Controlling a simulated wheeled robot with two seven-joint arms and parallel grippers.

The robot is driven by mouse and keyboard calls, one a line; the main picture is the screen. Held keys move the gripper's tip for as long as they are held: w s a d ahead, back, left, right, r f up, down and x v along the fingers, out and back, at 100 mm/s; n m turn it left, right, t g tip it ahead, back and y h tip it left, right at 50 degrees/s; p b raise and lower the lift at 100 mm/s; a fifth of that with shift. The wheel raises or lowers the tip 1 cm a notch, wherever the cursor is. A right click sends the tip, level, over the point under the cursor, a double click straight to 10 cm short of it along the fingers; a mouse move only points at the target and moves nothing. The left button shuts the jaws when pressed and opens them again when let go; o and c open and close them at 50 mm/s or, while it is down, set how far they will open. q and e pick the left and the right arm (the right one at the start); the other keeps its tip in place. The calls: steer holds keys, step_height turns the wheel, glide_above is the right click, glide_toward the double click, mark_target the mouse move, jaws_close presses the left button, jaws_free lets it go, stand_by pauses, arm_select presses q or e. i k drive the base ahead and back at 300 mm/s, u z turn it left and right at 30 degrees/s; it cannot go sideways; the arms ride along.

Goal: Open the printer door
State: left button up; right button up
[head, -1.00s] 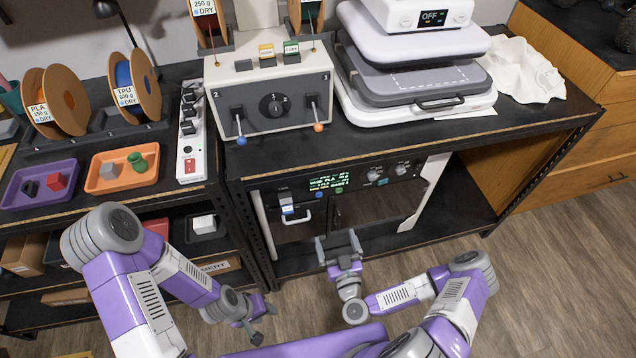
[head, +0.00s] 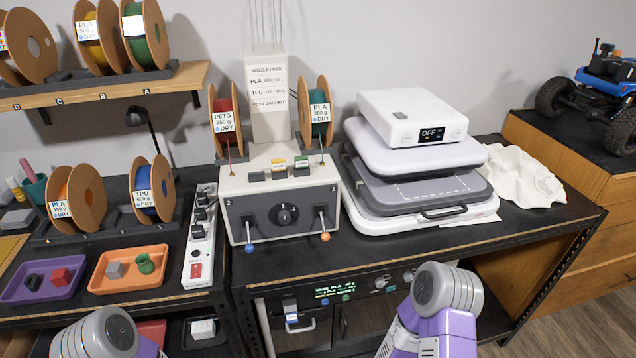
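The printer (head: 333,292) sits on the shelf under the workbench top, at the bottom of the head view. Its front has a lit green display and several knobs. Its dark door (head: 362,318) shows below the panel, partly cut off by the frame edge and partly covered by my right arm. A pale curved handle shows at the left of the front; whether the door stands ajar cannot be told. Neither gripper is in the head view; only upper links of my arms show, at the bottom left and bottom right.
A grey control box (head: 282,205) with two levers stands on the bench (head: 400,245) above the printer. A stacked white and grey machine (head: 420,150) stands right of it. Spools, trays and a power strip (head: 199,240) are at left. Wooden drawers (head: 590,230) are at right.

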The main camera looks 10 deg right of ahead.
mark_target(371, 317)
steer(key=z, duration=1.3)
steer(key=i, duration=0.35)
steer(key=u, duration=1.3)
